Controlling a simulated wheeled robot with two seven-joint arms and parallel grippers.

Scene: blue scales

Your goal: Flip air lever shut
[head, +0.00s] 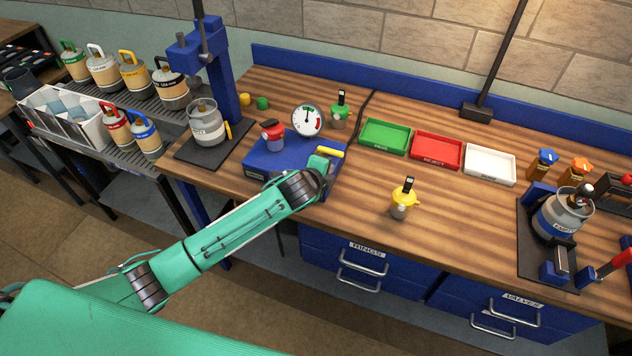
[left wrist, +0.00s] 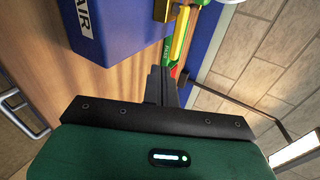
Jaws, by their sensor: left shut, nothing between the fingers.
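The air lever (head: 331,151) is a yellow bar at the right end of the blue box (head: 262,160); it lies sideways in the head view. In the left wrist view the box (left wrist: 112,30) carries an AIR label, and the yellow lever (left wrist: 181,32) stands out beside it. My left gripper (head: 325,168) is at the right end of the box, close to the lever. Its fingers (left wrist: 160,78) are shut with nothing between them and point toward the lever. I cannot tell if they touch it. The arm hides part of the box's front. My right gripper is out of view.
A round gauge (head: 308,120) and a red-topped valve (head: 272,134) stand at the box. A green-topped valve (head: 340,110) is behind it. A yellow-topped valve (head: 403,199) stands right on the bench. Green (head: 386,152), red and white trays lie behind. Bare wood lies between.

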